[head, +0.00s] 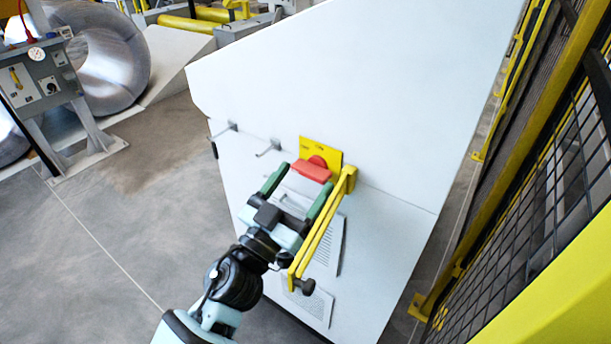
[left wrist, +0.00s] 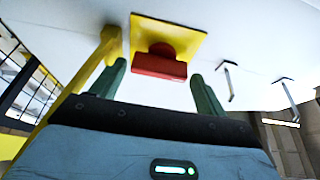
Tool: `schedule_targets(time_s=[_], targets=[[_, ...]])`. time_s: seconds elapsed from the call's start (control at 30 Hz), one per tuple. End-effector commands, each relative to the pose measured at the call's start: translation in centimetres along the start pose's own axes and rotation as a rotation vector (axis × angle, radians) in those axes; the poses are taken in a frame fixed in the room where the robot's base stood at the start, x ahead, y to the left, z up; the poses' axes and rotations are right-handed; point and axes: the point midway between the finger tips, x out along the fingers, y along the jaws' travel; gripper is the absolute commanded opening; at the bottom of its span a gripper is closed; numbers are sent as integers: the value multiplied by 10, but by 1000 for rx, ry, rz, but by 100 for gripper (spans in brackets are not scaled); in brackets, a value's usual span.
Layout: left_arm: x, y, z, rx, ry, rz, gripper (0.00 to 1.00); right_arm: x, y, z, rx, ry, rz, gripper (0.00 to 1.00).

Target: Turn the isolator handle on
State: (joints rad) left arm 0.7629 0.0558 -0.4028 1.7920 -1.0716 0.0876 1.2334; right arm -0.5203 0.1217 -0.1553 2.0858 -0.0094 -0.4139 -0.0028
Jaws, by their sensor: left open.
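The isolator handle is a red knob (head: 313,170) on a yellow square plate (head: 334,156), fixed to the white cabinet's side. In the left wrist view the red handle (left wrist: 158,66) lies across the yellow plate (left wrist: 190,42), just beyond and between my fingertips. My left gripper (head: 302,182) is open and empty, with its green fingers pointing at the handle. In the left wrist view a gap shows between the handle and each finger of the gripper (left wrist: 158,82). I cannot tell whether anything touches. My right gripper is in neither view.
A yellow bar bracket (head: 322,225) sticks out from the cabinet (head: 370,90) close beside my gripper's right finger. Two grey pegs (head: 268,148) project left of the handle. Open floor (head: 90,240) lies left.

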Motion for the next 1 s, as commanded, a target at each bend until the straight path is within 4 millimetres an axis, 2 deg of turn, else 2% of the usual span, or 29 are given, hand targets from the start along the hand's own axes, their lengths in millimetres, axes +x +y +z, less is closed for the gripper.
schedule_targets(time_s=[0.2, 0.47, 0.5, 0.73, 1.0], targets=[[16, 0, 0, 0, 0, 0, 75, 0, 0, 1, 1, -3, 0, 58], [18, 0, 0, -1, -1, 0, 75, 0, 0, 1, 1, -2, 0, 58], [18, 0, 0, -1, -1, 0, 73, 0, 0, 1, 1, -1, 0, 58], [18, 0, 0, -1, -1, 0, 43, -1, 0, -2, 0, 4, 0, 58], [18, 0, 0, 25, -1, 10, 43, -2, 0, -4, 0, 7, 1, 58]])
